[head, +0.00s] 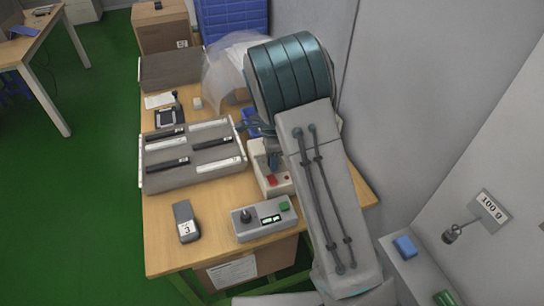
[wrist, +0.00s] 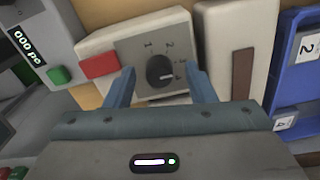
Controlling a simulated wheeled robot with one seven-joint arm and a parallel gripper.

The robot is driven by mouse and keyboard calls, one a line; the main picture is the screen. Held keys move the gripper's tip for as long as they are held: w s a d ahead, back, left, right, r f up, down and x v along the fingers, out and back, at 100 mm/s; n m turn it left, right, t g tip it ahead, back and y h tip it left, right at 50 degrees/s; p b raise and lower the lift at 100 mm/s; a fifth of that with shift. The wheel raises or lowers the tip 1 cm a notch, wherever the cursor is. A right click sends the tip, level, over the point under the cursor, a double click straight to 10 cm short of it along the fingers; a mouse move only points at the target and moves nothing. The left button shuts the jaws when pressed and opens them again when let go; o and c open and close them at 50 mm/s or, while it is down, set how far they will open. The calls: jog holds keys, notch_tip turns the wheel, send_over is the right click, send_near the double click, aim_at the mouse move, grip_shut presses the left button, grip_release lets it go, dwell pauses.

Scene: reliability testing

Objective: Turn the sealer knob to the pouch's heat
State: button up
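The sealer (head: 262,182) is a cream machine on the wooden table, partly hidden by my arm in the head view. In the wrist view, its grey dial plate (wrist: 143,48) carries a round black knob (wrist: 158,71) with numbers around it; 1, 2 and 3 can be made out. A small white mark shows on the knob's lower right, but its exact setting is hard to tell. My gripper (wrist: 160,76) is open, one blue finger on each side of the knob, with visible gaps. A dark grey pouch-like item (head: 184,212) with a white label reading 3 lies at the table's front left.
A grey box with a joystick, display and green button (head: 264,219) stands at the front of the table (head: 165,258). A grey rack (head: 160,180) of black and white strips is left of the sealer. A blue numbered bin (wrist: 296,65) is at right.

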notch_tip(320, 180, up, 14)
jog(key=shift+b, duration=0.45)
jog(key=shift+f, duration=0.1)
dwell(0.4)
